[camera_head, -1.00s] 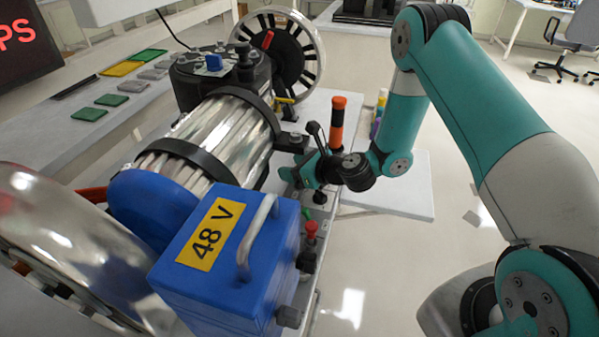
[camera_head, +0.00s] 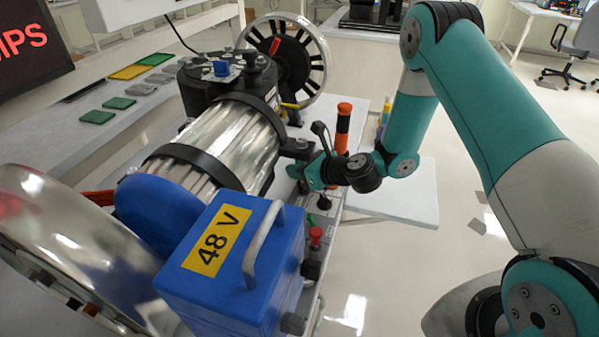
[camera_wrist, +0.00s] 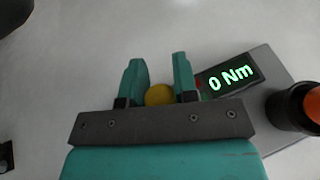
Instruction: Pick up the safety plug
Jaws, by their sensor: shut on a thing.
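In the wrist view a round yellow thing (camera_wrist: 159,94), which looks to be the safety plug, sits between the two teal fingers of my gripper (camera_wrist: 160,84) and fills the gap between them. Only its rounded top shows. In the head view my gripper (camera_head: 312,178) is low beside the metal cylinder, above the narrow rail. The plug cannot be made out there; the fingers and rig hide it.
A black and orange tool (camera_head: 342,128) stands upright close behind my gripper. A grey box with a "0 Nm" display (camera_wrist: 229,78) lies right of the fingers. The blue 48 V box (camera_head: 235,262) and a red knob (camera_head: 316,235) are nearer. Open floor lies right.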

